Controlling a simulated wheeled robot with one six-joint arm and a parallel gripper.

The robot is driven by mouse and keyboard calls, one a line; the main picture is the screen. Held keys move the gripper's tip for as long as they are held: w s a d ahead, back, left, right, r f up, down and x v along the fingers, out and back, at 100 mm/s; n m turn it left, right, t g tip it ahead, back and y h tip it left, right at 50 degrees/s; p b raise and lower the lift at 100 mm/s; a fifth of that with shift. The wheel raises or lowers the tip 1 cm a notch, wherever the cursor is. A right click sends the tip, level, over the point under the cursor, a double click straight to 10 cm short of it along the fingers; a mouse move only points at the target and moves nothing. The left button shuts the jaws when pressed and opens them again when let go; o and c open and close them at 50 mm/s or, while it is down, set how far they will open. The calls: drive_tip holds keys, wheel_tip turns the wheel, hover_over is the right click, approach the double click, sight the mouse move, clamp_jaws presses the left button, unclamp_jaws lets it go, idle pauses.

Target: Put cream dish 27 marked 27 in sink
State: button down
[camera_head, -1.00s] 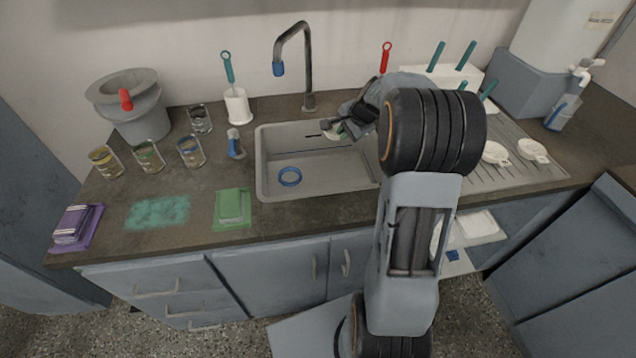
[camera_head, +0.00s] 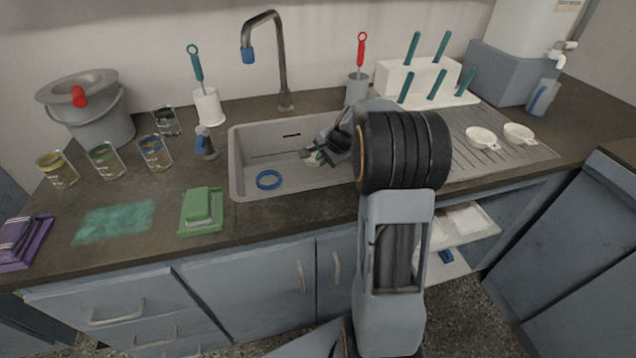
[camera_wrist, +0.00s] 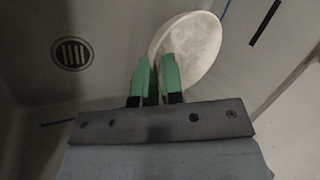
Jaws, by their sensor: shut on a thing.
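My gripper (camera_wrist: 155,80) is shut on a round cream dish (camera_wrist: 192,45), its green fingertips pinching the dish's near edge. The dish is tilted, and no number can be read on it. In the wrist view the sink (camera_wrist: 110,20) floor with its round drain (camera_wrist: 72,53) lies behind and to the left of the dish. In the head view my gripper (camera_head: 322,156) is inside the right half of the sink (camera_head: 238,165). Only a small pale part of the dish (camera_head: 312,160) shows there. I cannot tell whether the dish touches the sink floor.
The tap (camera_head: 283,65) stands behind the sink. Two cream dishes (camera_head: 482,138) (camera_head: 519,133) lie on the ribbed drainboard at right. A green sponge (camera_head: 203,205) and several glass jars stand on the counter at left.

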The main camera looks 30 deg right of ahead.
wheel_tip(320, 180, down, 7)
drive_tip(key=shift+f+b, duration=0.2)
drive_tip(key=shift+b, duration=0.9)
drive_tip(key=c, duration=1.2)
unclamp_jaws()
drive_tip(key=shift+c, duration=0.2)
drive_tip(key=shift+r, duration=0.2)
drive_tip(key=p+v, duration=0.3)
drive_tip(key=v, duration=0.8)
drive_tip(key=shift+s+r, duration=0.25)
drive_tip(key=shift+r, duration=0.05)
